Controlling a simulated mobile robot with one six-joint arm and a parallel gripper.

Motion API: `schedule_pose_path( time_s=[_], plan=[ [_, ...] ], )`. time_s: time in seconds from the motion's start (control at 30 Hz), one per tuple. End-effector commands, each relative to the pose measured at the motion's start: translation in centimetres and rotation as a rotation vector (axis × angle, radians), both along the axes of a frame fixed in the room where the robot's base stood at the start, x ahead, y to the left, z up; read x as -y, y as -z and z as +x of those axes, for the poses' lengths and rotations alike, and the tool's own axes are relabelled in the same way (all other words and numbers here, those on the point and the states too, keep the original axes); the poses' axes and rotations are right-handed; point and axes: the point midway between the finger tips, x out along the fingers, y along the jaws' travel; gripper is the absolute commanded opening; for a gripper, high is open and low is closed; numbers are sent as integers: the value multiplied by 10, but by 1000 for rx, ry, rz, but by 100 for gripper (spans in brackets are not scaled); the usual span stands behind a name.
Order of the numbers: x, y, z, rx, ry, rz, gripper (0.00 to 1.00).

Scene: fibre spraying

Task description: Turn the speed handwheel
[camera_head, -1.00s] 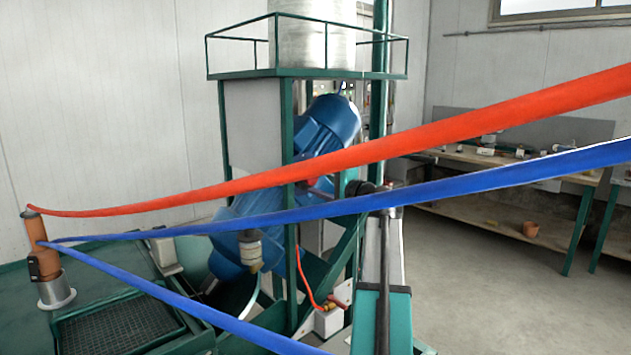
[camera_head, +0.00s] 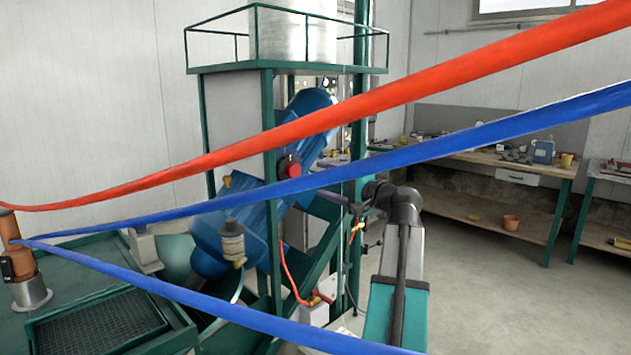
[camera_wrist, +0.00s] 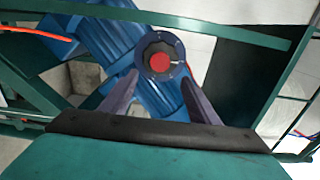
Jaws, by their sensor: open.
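The speed handwheel (camera_wrist: 160,55) is a dark round wheel with a red hub, mounted on a blue motor body. In the wrist view it faces me near the top middle. In the head view its red hub (camera_head: 290,166) shows between the red and blue hoses, partly covered by the blue hose. My gripper (camera_wrist: 160,78) is open, its two dark fingers spread left and right below the wheel in the wrist view. Nothing is held. I cannot tell whether the fingers touch the wheel. In the head view my gripper is hard to make out.
A red hose (camera_head: 400,95) and a blue hose (camera_head: 420,143) cross in front of the machine. Green frame posts (camera_head: 272,230) stand around the blue motor (camera_head: 228,240). A workbench (camera_head: 480,163) stands at right, with clear floor before it.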

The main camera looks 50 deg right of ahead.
Motion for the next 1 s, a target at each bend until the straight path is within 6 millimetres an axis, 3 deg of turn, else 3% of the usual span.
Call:
schedule_pose_path(
  time_s=[0.1,0.3,1.0],
  plan=[
    [-1,1,-15,1,1,-1,55],
    [-2,0,-25,0,0,0,55],
    [-2,0,-25,0,0,0,55]
  ],
)
